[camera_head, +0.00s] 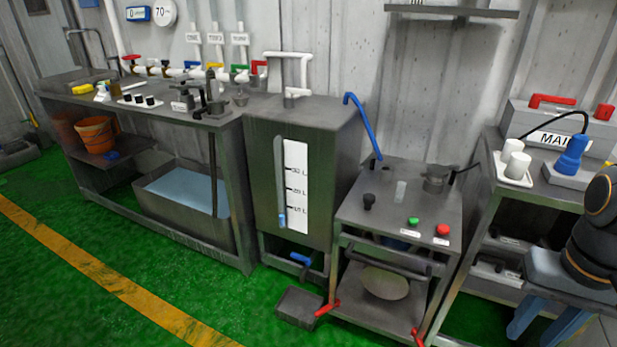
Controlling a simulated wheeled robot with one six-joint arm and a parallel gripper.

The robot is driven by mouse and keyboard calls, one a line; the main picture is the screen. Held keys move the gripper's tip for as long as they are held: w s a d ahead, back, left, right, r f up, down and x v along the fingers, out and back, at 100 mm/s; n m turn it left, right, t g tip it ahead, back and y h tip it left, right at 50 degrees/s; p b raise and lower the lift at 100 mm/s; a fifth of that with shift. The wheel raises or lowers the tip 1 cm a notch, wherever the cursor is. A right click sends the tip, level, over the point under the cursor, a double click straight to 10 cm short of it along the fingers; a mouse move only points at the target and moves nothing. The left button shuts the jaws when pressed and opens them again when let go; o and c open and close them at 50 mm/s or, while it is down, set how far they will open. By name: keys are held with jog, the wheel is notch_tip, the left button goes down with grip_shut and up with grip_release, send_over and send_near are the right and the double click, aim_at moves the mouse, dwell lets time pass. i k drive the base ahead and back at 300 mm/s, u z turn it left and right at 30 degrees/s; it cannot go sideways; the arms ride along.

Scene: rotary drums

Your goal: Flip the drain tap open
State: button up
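A tap with a blue handle (301,259) sits low under the grey metal tank (263,190), near its front right corner. I take it to be the drain tap. Its handle lies roughly level and slants down to the right. A small grey tray (299,306) stands on the floor below it. The tank has a white level scale (296,186) with a blue column low in its tube. Whether liquid runs from the tap is too small to tell. My gripper is not in view.
A wheeled cart (398,205) with knobs and buttons stands right of the tank; a red lever (328,308) at its foot lies close to the tray. A long bench (175,120) is on the left. Green floor (180,285) is clear in front.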

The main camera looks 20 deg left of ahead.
aim_at(307, 261)
jog(key=u, duration=1.6)
jog(key=i, duration=0.8)
jog(key=z, duration=0.4)
